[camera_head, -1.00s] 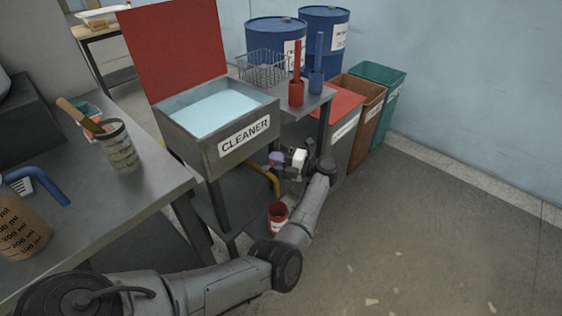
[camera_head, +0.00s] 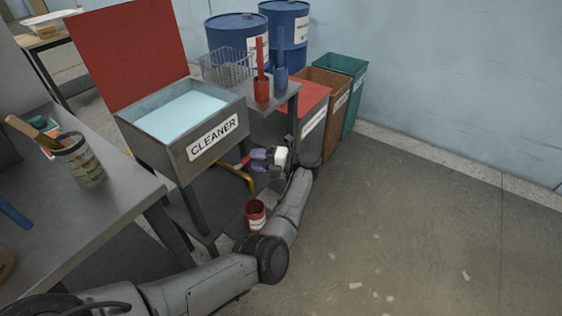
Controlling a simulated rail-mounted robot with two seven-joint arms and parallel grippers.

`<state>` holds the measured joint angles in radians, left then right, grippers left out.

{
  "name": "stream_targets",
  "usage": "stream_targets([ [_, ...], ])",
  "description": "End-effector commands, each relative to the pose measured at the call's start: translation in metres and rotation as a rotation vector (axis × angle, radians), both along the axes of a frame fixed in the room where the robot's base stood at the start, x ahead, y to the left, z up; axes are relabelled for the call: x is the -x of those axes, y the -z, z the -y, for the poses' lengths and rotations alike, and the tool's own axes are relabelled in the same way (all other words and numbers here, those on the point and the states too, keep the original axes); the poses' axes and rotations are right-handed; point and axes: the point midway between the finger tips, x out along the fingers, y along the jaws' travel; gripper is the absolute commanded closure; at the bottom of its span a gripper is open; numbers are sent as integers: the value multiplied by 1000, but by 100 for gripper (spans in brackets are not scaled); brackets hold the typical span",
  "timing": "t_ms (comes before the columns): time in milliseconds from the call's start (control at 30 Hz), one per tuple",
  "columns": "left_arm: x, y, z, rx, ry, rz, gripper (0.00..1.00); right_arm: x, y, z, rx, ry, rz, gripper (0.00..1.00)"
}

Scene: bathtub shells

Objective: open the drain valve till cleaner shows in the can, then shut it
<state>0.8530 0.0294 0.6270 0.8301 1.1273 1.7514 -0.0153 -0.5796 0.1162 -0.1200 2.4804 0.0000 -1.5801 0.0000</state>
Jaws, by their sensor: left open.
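The cleaner tank (camera_head: 172,152) is a grey box labelled CLEANER with a raised red lid and pale blue liquid in it. A yellow drain pipe (camera_head: 238,173) comes out below its front. A small red part (camera_head: 244,161), apparently the drain valve's handle, shows just left of my left gripper (camera_head: 254,159). This gripper is open, with purplish fingertips at the red part; I cannot tell whether they touch it. The red can (camera_head: 256,215) stands on the floor under the pipe's end. Its inside looks dark, and no liquid is discernible. My right gripper is out of view.
A grey workbench (camera_head: 110,205) with a brush in a cup (camera_head: 80,165) stands at the left. Behind the tank are a side table with a wire basket (camera_head: 225,68), blue drums (camera_head: 287,28) and bins (camera_head: 345,92).

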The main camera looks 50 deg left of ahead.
Motion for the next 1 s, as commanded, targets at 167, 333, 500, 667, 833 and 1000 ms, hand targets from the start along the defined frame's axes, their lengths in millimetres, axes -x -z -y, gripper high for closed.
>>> stream_targets([
  [167,-25,0,31,4,4,-1,60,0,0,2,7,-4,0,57],
  [333,-42,2,53,4,3,0,60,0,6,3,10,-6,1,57],
  [500,-53,3,68,2,1,0,60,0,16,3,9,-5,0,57],
  [667,-59,2,77,2,0,0,60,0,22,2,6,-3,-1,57],
  [833,-62,1,82,1,1,0,60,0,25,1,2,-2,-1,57],
  [1000,-63,0,83,1,1,1,60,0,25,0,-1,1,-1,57],
])
